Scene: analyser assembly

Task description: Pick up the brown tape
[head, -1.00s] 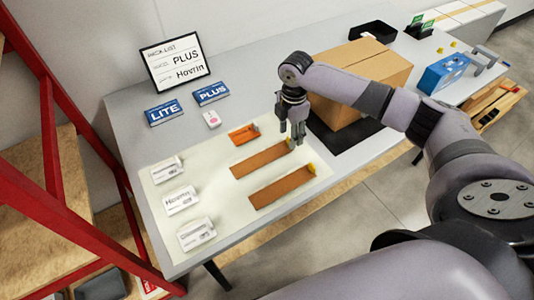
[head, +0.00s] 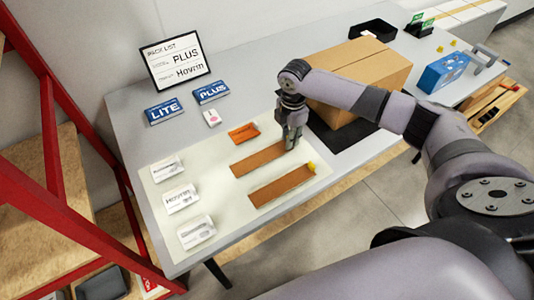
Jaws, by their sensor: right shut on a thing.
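Two brown tape strips lie on the cream mat (head: 225,220): an upper brown tape (head: 257,161) and a lower brown tape (head: 281,188) with a yellow end at its right. My right gripper (head: 291,147) points down at the right end of the upper brown tape. It is shut on that end, and its fingers hide the end. The strip still looks to lie flat on or very close to the mat. My left gripper is not in view.
An orange piece (head: 243,133) lies just above the upper tape. Several white labelled packs, such as this one (head: 181,199), lie along the mat's left side. A cardboard box (head: 362,75) stands on a black mat (head: 347,142) right of the gripper.

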